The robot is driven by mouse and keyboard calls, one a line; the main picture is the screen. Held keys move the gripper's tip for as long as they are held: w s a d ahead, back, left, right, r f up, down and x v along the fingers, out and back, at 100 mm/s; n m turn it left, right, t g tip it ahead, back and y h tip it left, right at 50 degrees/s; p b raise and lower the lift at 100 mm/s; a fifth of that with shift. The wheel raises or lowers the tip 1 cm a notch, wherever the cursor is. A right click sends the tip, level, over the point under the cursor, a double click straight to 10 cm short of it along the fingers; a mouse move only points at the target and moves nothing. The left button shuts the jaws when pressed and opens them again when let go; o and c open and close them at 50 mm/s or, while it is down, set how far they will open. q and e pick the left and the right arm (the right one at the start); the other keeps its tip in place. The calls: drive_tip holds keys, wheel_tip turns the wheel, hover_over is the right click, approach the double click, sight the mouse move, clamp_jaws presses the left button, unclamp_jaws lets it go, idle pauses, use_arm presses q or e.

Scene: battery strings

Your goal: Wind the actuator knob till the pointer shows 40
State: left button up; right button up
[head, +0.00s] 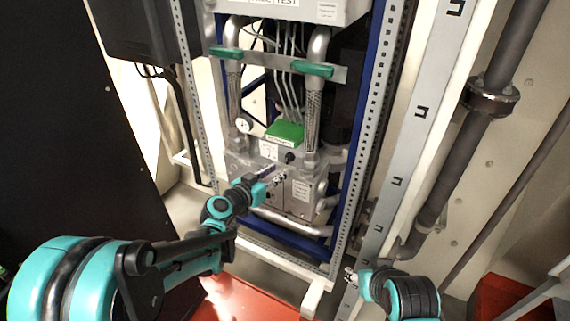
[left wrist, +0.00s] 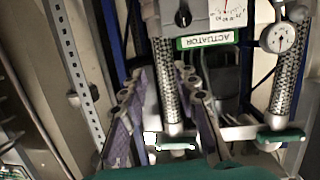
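The actuator box (head: 298,191) stands low in the rack, with a green label on top (head: 285,131). Its dark knob (head: 290,157) sits beside a white scale (head: 268,150). In the left wrist view the knob (left wrist: 183,18) is near the top edge above the green ACTUATOR label (left wrist: 205,41). The scale (left wrist: 229,10) is cut off there; a red pointer shows, but its reading is unclear. My left gripper (head: 272,177) is in front of the box, below the knob; in its wrist view its fingers (left wrist: 160,88) are apart and empty. My right gripper (head: 351,274) is low, small and unclear.
Braided pipes with green handles (head: 313,69) rise above the box. A round gauge (head: 243,125) is at its left; it also shows in the left wrist view (left wrist: 278,38). A blue frame and perforated rails (head: 352,190) flank the box. A thick pipe (head: 460,150) runs at right.

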sight(287, 158)
use_arm(q)
drive_tip(key=w+f+t+b, duration=0.1)
drive_tip(key=w+f, duration=0.1)
drive_tip(key=w, duration=0.2)
drive_tip(key=w+d+f+t+b, duration=0.1)
drive_tip(key=w+f, duration=0.2)
drive_tip(key=w, duration=0.1)
drive_tip(key=w+d+f+t+b, duration=0.1)
drive_tip(key=w+f, duration=0.1)
drive_tip(key=w, duration=0.3)
drive_tip(key=shift+d+f, duration=0.1)
drive_tip(key=shift+f, duration=0.1)
drive_tip(key=shift+w+d+r, duration=0.1)
drive_tip(key=shift+w+d, duration=0.2)
drive_tip(key=shift+w, duration=0.3)
clamp_jaws()
